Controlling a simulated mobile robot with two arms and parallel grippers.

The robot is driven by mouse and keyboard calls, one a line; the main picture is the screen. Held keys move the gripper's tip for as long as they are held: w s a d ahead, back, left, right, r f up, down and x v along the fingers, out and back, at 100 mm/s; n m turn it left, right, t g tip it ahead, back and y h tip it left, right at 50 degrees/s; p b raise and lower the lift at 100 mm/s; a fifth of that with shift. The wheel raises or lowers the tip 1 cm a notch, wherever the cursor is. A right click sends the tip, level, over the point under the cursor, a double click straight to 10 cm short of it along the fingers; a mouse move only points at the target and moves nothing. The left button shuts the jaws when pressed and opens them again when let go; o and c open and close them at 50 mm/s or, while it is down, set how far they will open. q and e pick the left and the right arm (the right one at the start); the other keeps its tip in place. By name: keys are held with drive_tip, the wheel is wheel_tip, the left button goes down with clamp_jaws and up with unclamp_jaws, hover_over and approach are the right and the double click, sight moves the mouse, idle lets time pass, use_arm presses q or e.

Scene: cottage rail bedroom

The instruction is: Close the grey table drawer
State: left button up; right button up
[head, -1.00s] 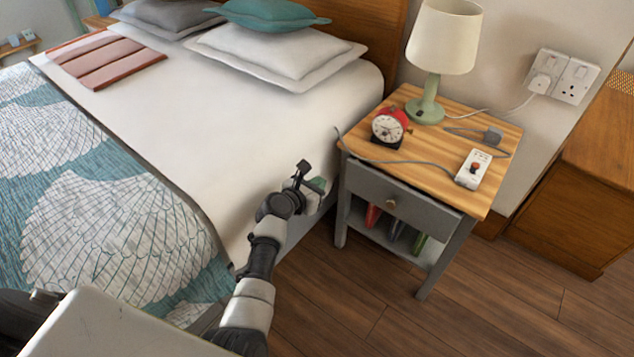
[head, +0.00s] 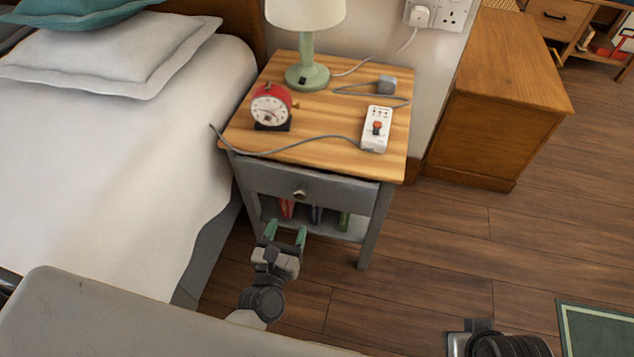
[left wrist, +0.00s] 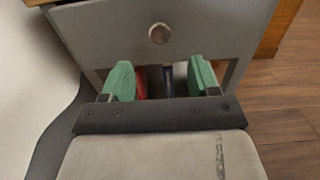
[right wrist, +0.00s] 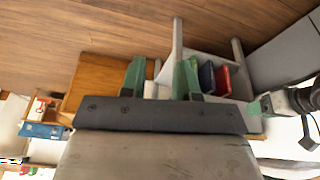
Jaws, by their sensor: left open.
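The grey table drawer (head: 325,190) is under the wooden top of the bedside table (head: 335,110). A dark gap shows above its front; it seems to stand slightly out, though how far is hard to tell. Its round knob (head: 299,194) also shows in the left wrist view (left wrist: 159,33). My left gripper (head: 286,233) is open and empty, its green fingers apart, below and in front of the knob. In the left wrist view the fingers (left wrist: 160,80) point at the table, below the knob. My right gripper (right wrist: 160,78) is open and empty in the right wrist view.
On the table are a lamp (head: 307,75), a red alarm clock (head: 271,104) and a socket strip (head: 377,130) with a cable over the left edge. Books (head: 316,214) stand on the shelf below. The bed (head: 120,170) is left; floor (head: 450,240) is clear on the right.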

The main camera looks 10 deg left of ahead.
sight(300, 196)
use_arm(q)
drive_tip(key=w, duration=0.5)
drive_tip(key=shift+d+r, duration=0.1)
drive_tip(key=shift+d, duration=0.05)
drive_tip(key=w+b, duration=0.1)
drive_tip(key=w, duration=0.3)
drive_tip(key=shift+w, duration=0.7)
use_arm(e)
drive_tip(key=w+t, duration=0.2)
drive_tip(key=shift+w+a, duration=0.4)
